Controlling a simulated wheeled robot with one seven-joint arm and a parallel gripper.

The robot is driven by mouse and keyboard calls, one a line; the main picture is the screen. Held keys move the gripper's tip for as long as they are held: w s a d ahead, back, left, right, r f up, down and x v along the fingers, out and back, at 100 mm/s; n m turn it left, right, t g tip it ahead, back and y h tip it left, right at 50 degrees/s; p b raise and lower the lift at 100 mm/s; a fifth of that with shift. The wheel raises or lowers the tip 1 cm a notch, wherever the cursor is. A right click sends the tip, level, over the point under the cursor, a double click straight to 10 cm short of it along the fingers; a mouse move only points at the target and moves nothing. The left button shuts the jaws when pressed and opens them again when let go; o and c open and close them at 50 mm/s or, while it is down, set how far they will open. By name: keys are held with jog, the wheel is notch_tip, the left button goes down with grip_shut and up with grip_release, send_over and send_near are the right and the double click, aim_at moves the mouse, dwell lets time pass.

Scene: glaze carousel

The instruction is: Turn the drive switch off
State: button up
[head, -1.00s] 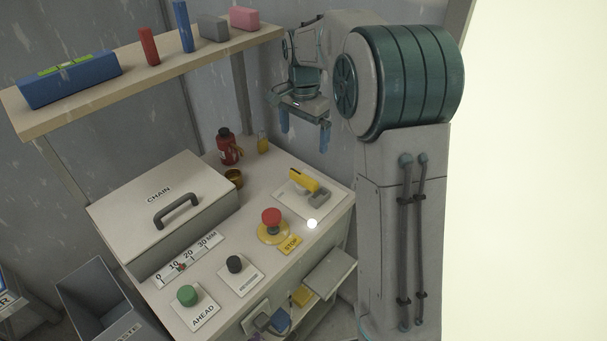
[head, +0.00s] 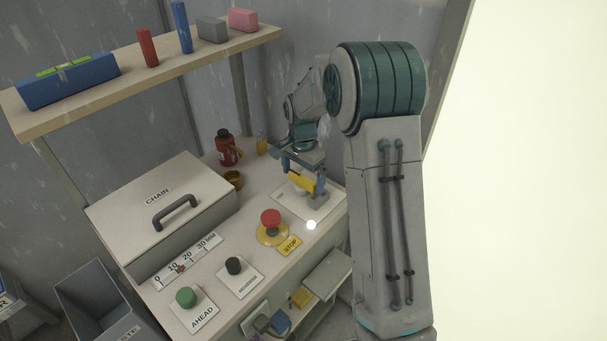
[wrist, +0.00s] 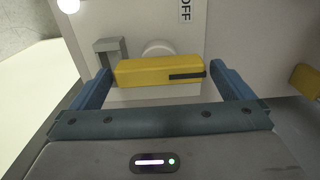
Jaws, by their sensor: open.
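The drive switch is a yellow lever handle (head: 301,184) on a white plate (head: 292,206) at the right rear of the bench. In the wrist view the yellow handle (wrist: 160,71) lies crosswise, with a grey bracket (wrist: 112,50) at its left and an OFF label (wrist: 185,10) on the plate beyond. My gripper (head: 303,180) is over the switch. In the wrist view my gripper (wrist: 160,82) is open, one blue finger at each end of the handle. I cannot tell whether the fingers touch it.
A red stop button (head: 270,219) stands in front of the switch, with a black knob (head: 234,265) and a green button (head: 186,296) farther forward. A red bottle (head: 226,147) and a brass cup (head: 233,180) are left of my gripper. A shelf (head: 150,80) runs above.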

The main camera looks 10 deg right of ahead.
jog(key=c, duration=0.8)
jog(key=shift+d, duration=0.1)
